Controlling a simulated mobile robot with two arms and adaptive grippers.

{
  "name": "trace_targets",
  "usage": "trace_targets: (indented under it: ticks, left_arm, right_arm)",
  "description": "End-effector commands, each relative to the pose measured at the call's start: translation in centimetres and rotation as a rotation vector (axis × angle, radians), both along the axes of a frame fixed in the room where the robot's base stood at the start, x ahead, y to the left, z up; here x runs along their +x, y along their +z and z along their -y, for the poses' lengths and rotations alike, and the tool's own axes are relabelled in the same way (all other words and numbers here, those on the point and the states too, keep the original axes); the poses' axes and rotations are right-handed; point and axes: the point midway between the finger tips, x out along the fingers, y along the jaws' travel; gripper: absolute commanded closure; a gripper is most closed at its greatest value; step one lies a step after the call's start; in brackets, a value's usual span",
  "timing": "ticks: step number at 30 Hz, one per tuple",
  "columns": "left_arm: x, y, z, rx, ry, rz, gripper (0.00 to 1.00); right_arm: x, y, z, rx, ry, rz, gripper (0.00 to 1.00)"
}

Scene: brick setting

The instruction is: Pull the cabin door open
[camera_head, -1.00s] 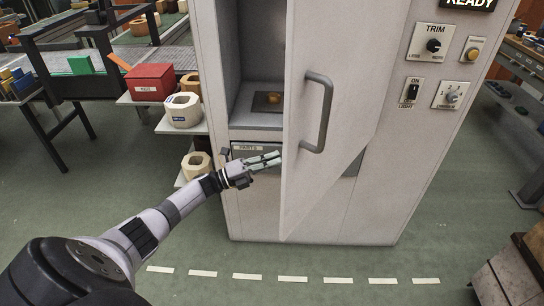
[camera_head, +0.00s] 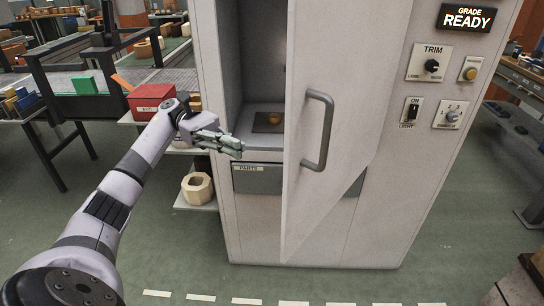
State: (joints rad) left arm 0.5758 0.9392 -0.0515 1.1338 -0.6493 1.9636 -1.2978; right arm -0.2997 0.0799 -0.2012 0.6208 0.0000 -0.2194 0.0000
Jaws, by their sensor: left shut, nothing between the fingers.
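The cabin door (camera_head: 350,90) is a pale grey panel with a curved grey handle (camera_head: 325,130). It stands ajar, swung out from the cabinet (camera_head: 380,225), and the inside shows to its left. A small orange-brown piece (camera_head: 273,118) sits on a dark plate on the cabin floor (camera_head: 256,140). My left gripper (camera_head: 238,148) is shut and empty, in front of the cabin opening, left of the door's free edge and apart from the handle. My right gripper is not in view.
A red box (camera_head: 152,98) and octagonal rings, one a cream ring (camera_head: 197,188), rest on side shelves left of the cabinet. A PARTS drawer (camera_head: 258,179) is below the opening. Trim and light controls (camera_head: 431,64) are on the right. Green floor (camera_head: 190,262) in front is clear.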

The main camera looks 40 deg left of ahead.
Motion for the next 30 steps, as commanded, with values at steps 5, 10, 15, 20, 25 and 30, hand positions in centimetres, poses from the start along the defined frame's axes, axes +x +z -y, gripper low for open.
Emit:
trace_targets:
  ticks: [5,10,15,20,25,30]
  left_arm:
    - [-0.5,0.5,4.1,0.0,-0.007,-0.005,1.0]
    - [-0.7,0.6,7.4,-0.002,-0.006,-0.004,1.0]
    - [-0.8,0.4,9.6,-0.002,-0.004,-0.004,1.0]
    - [-0.8,0.1,10.5,-0.001,-0.002,-0.003,1.0]
    - [-0.9,0.0,10.6,-0.001,-0.002,-0.002,1.0]
    - [-0.9,0.0,10.6,-0.001,-0.002,-0.003,1.0]
  right_arm:
    - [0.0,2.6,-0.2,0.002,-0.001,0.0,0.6]
    - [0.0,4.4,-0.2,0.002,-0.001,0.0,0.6]
    - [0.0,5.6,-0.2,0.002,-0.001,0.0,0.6]
    - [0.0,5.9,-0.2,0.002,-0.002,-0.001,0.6]
    - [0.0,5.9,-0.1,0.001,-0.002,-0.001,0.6]
    - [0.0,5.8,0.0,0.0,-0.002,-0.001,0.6]
